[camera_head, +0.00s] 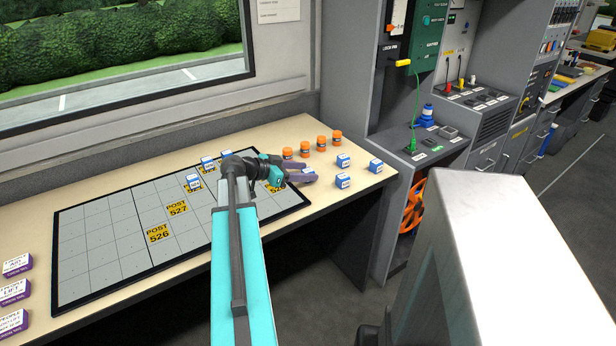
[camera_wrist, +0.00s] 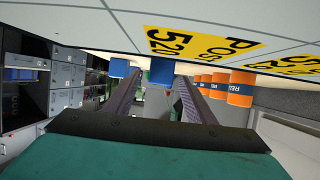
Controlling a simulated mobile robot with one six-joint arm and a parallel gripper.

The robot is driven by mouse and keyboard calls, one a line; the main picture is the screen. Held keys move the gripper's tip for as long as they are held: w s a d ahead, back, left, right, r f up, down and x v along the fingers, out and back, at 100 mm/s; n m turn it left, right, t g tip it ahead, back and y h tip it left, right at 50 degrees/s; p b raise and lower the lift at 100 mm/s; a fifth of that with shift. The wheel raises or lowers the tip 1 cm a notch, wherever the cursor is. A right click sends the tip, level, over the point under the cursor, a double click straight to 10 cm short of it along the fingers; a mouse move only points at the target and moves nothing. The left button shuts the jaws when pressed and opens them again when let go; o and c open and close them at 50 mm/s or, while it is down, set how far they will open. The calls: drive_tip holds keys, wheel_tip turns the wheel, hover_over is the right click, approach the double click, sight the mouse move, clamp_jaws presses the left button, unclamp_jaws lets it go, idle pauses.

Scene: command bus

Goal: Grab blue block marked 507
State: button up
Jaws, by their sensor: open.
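My gripper (camera_head: 301,174) is open over the right end of the grid board (camera_head: 100,250), its two dark fingers pointing right. A blue-and-white block (camera_head: 310,171) shows right at the fingertips. In the wrist view, the fingers (camera_wrist: 158,84) are apart, and a blue block (camera_wrist: 162,71) shows in the gap, near the tips; contact cannot be told. Another blue block (camera_wrist: 119,68) is left of it. More blue blocks stand to the right: one at the back (camera_head: 343,161), one at far right (camera_head: 376,166) and one in front (camera_head: 343,181). The number 507 is not readable on any block.
Several orange cylinders (camera_head: 304,149) stand behind the gripper. More blue blocks, such as one near the board's middle (camera_head: 194,181), stand left of it. Purple boxes (camera_head: 14,292) line the table's left end. A grey cabinet (camera_head: 430,150) stands beyond the table's right edge.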

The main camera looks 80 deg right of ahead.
drive_tip(key=c, duration=1.1)
drive_tip(key=shift+r+b, duration=0.3)
drive_tip(key=shift+r, duration=1.45)
drive_tip(key=a, duration=0.2)
drive_tip(key=s+a, duration=0.1)
drive_tip(key=a, duration=0.2)
drive_tip(key=a+b, duration=0.1)
drive_tip(key=a, duration=0.2)
drive_tip(key=shift+s+r, duration=0.35)
drive_tip(key=shift+a+f+b, duration=0.15)
drive_tip(key=shift+b, duration=1.05)
drive_tip(key=a+b, duration=0.1)
drive_tip(key=b, duration=0.4)
drive_tip(key=shift+s+a, duration=0.1)
drive_tip(key=shift+a, duration=0.05)
